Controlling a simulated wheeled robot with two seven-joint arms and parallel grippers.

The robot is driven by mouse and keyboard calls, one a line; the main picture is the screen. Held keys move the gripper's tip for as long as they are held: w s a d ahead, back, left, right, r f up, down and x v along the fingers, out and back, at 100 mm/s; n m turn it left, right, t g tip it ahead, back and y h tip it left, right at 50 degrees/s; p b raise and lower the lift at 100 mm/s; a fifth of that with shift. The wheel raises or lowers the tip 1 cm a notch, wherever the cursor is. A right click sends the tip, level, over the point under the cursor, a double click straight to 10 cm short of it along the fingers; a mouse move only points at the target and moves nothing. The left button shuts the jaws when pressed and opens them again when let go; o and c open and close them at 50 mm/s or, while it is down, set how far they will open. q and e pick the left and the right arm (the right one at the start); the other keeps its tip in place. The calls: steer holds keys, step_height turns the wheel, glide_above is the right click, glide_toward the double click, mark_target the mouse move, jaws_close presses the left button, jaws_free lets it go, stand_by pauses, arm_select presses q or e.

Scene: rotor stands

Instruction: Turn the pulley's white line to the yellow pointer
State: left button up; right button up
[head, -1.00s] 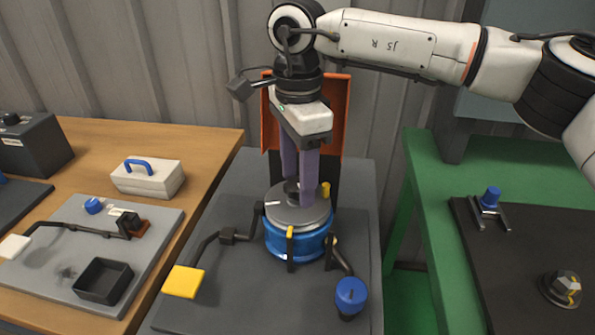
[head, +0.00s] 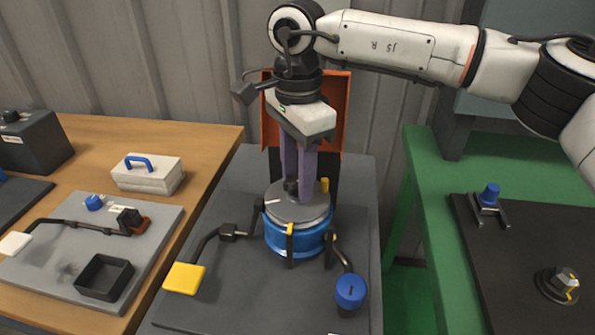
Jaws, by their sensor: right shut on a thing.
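The pulley is a round grey disc (head: 300,213) on a blue drum (head: 285,243). Its short white line (head: 272,201) lies on the left of the disc's top. A small yellow pointer (head: 290,229) stands at the drum's front edge, so line and pointer are apart. A yellow peg (head: 324,185) rises from the disc's right back. My right gripper (head: 299,190) comes down from above with purple fingers, shut on the dark central hub (head: 290,188); the right finger hides part of it. My left gripper is out of view.
A yellow pad (head: 184,279) and a blue knob (head: 350,292) on bent arms flank the drum. An orange panel (head: 335,110) stands behind. A wooden table (head: 215,145) is left, a green bench (head: 430,200) right.

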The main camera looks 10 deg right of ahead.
steer(key=shift+n+p, duration=0.65)
steer(key=shift+n, duration=1.25)
steer(key=n+p, duration=0.1)
steer(key=n, duration=0.3)
steer(key=shift+r+n, duration=0.1)
steer(key=shift+n, duration=0.3)
steer(key=n, duration=0.4)
steer(key=shift+p, duration=0.35)
steer(key=shift+n, duration=1.6)
steer(key=shift+n, duration=0.5)
steer(key=o, duration=0.8)
